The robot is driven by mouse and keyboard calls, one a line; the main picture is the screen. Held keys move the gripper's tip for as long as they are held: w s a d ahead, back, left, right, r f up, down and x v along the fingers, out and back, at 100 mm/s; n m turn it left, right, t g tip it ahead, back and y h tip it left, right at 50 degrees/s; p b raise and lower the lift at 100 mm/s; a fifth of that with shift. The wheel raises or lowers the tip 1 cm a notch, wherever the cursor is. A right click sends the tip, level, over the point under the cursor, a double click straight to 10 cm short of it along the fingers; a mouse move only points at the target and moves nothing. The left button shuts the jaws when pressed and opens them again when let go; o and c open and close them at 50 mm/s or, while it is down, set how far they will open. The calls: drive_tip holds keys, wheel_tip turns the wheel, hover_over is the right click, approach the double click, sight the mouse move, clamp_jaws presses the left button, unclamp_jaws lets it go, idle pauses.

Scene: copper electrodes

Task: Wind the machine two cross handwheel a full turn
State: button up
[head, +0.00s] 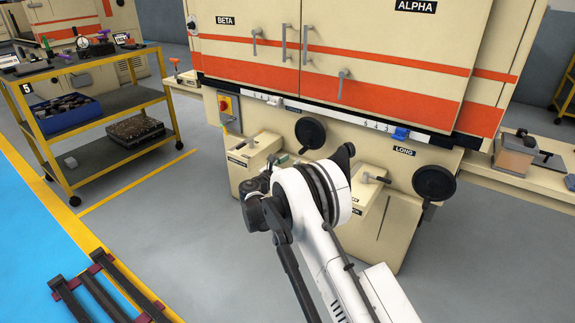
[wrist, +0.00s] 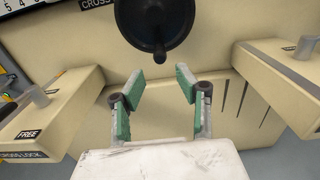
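The cross handwheel (wrist: 157,22) is a black disc at the top middle of the wrist view, beside a partly cut-off CROSS label (wrist: 97,3). Its dark handle (wrist: 159,52) sticks out at the lower rim. It also shows in the head view as a black wheel (head: 310,133) on the machine's cream front. My gripper (wrist: 158,88) is open and empty, with green-padded fingers spread below the handle in the picture and no visible contact. In the head view my white arm hides the fingers.
A box marked CROSS LOCK and FREE (wrist: 50,120) stands left of my gripper; another cream box (wrist: 275,75) stands right. The LONG handwheel (head: 434,182) is farther right. A yellow-framed cart (head: 100,115) stands left, with clear grey floor between.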

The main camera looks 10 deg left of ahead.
sight(300, 153)
drive_tip(key=shift+x, duration=3.4)
drive_tip(key=shift+w+d, duration=0.15)
drive_tip(key=shift+w, duration=0.15)
drive_tip(key=shift+c, duration=0.5)
clamp_jaws()
